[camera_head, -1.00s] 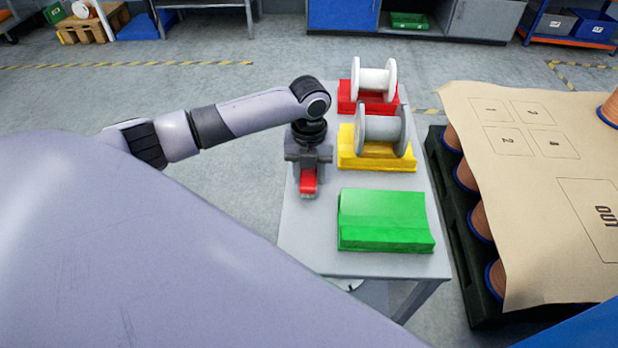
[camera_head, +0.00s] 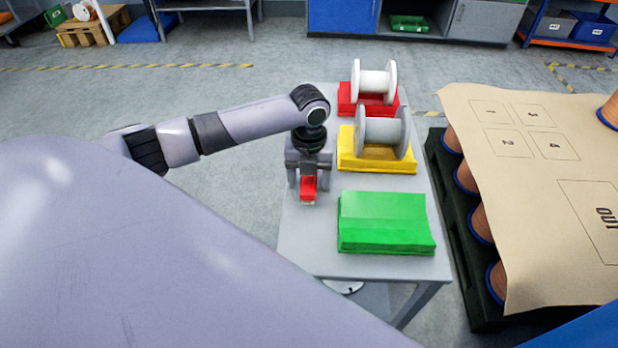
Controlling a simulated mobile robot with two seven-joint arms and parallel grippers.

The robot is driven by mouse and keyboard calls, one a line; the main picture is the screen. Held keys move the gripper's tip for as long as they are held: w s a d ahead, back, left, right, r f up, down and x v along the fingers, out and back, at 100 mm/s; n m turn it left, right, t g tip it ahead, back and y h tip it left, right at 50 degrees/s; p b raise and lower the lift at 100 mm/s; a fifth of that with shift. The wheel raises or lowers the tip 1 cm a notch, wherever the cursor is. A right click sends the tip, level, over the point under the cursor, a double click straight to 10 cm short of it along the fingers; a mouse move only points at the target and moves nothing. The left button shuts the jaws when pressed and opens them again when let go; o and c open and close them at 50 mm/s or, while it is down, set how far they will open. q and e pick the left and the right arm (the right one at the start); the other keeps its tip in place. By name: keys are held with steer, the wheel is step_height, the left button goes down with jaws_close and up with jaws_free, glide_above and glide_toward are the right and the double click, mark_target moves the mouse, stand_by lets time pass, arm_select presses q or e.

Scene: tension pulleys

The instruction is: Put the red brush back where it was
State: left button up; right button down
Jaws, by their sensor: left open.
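The red brush (camera_head: 308,190) is at the left side of the grey table, left of the gap between the yellow and green blocks. Its pale lower end shows at the front, and its upper part is hidden under my left gripper. My left gripper (camera_head: 308,181) points down over the brush. It is open, with one finger on each side of the brush and gaps between. The brush appears to rest on the table. My right gripper is not in view.
On the table (camera_head: 305,245) stand a red block (camera_head: 345,99) with a white spool, a yellow block (camera_head: 372,165) with a grey spool, and an empty green block (camera_head: 385,222). A cardboard-topped pallet of copper spools (camera_head: 560,230) is at the right. The front left tabletop is clear.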

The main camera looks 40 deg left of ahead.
mark_target(309, 177)
arm_select(q)
step_height(309, 177, up, 12)
steer(key=p, duration=0.2)
steer(key=shift+f, duration=0.1)
stand_by(0.5)
